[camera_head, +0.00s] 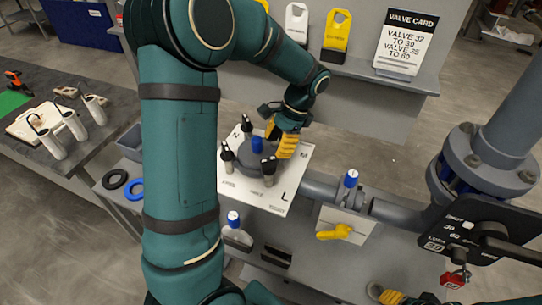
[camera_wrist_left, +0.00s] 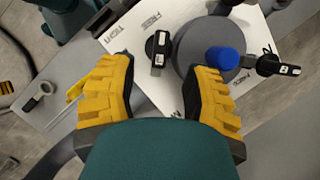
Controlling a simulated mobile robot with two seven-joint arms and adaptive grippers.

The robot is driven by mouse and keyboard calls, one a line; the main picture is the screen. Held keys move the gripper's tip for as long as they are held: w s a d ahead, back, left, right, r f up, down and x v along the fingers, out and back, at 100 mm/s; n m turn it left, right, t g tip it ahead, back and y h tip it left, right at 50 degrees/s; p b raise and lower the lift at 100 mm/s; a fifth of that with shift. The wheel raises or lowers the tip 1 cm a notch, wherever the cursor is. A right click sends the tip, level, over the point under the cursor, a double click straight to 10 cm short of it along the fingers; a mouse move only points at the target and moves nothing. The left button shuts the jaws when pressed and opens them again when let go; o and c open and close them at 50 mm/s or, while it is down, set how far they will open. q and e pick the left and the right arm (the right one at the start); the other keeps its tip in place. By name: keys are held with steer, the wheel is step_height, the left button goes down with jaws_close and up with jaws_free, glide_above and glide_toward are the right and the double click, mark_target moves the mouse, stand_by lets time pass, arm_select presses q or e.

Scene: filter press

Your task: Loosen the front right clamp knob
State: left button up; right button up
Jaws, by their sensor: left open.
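The filter housing (camera_head: 255,155) is a round grey body with a blue cap (camera_head: 257,143) on a white marked plate (camera_head: 290,185). Black-topped clamp knobs stand around it; the front right knob (camera_head: 268,165) is on the side nearest me. My left gripper (camera_head: 287,145) is over the right side of the housing. In the left wrist view, the open left gripper (camera_wrist_left: 160,66) has a black knob (camera_wrist_left: 159,48) ahead of the gap, not visibly gripped. The right finger is close to the housing. Another knob (camera_wrist_left: 272,66) stands beyond the blue cap. My right gripper (camera_head: 390,296) barely shows at the bottom edge.
A pipe with a blue-capped fitting (camera_head: 351,178) and a yellow handle (camera_head: 334,232) lies to the right. A large flange (camera_head: 480,160) and a black dial panel (camera_head: 465,235) stand further right. A valve card (camera_head: 405,43) is on the back shelf. Black and blue rings (camera_head: 131,189) lie at left.

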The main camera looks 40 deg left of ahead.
arm_select(q)
steer(key=shift+v, duration=2.75)
